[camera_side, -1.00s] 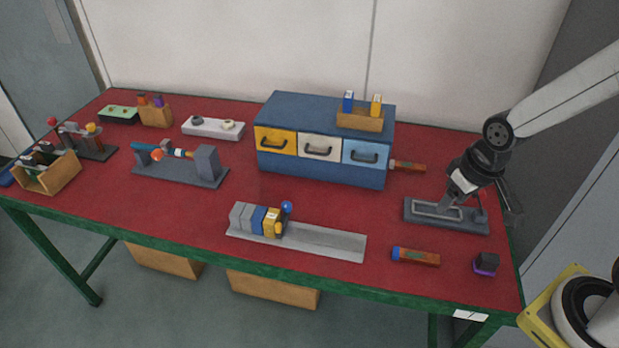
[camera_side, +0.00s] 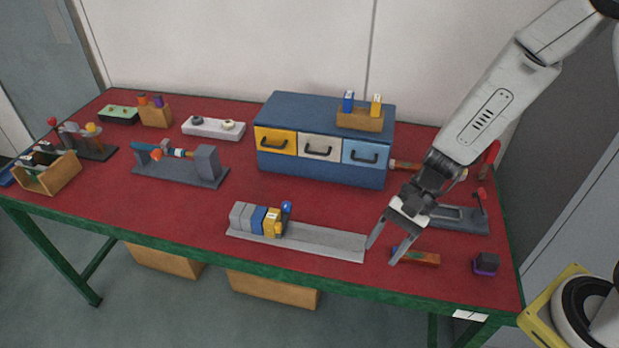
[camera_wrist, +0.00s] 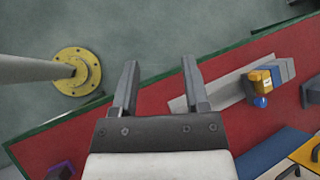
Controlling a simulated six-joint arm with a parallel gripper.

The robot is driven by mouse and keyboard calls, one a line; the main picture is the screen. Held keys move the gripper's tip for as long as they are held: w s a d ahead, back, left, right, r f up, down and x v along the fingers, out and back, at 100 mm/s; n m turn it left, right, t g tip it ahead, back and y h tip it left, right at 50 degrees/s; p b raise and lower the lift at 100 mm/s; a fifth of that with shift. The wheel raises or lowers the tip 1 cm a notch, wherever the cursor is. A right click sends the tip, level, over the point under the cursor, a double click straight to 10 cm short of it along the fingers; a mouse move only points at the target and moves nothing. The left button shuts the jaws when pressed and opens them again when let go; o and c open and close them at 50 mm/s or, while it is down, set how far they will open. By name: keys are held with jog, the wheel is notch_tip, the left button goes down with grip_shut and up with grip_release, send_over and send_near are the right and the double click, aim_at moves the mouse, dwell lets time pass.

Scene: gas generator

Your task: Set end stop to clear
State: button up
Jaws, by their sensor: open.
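A grey rail (camera_side: 325,244) lies near the front of the red table, and its right part is bare. Grey, blue and yellow blocks (camera_side: 259,220) stand in a row on its left part. A lever with a blue ball knob (camera_side: 286,206) stands upright at the right end of the row; it looks like the end stop. In the wrist view the knob (camera_wrist: 261,101) is right of my gripper, beside the yellow block (camera_wrist: 262,77). My gripper (camera_side: 381,255) is open and empty, fingers pointing down near the rail's right end, apart from the knob.
A dark-and-purple block (camera_side: 486,263) is farther right. A blue drawer cabinet (camera_side: 320,180) stands behind the rail. The table between cabinet and rail is clear.

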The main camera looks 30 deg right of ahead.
jog(key=w+a+f+m+t+y, duration=0.1)
jog(key=w+a+m+t+y, duration=0.3)
jog(key=w+a+m+y, duration=0.25)
jog(key=w+d+f+m+t+h, duration=0.2)
jog(key=w+d+f+m+t, duration=0.1)
jog(key=w+m+t, duration=0.6)
jog(key=shift+w+d+f+t+h, duration=0.15)
jog(key=shift+w+f+t+h, duration=0.25)
jog(key=shift+w+t, duration=0.3)
jog(key=shift+s+f+m, duration=0.1)
jog(key=shift+m, duration=0.15)
send_near(281, 226)
jog(key=shift+w+a+f, duration=0.15)
jog(key=shift+w+a, duration=0.3)
jog(key=shift+a, duration=0.05)
jog(key=x, duration=0.6)
jog(key=shift+x, duration=0.75)
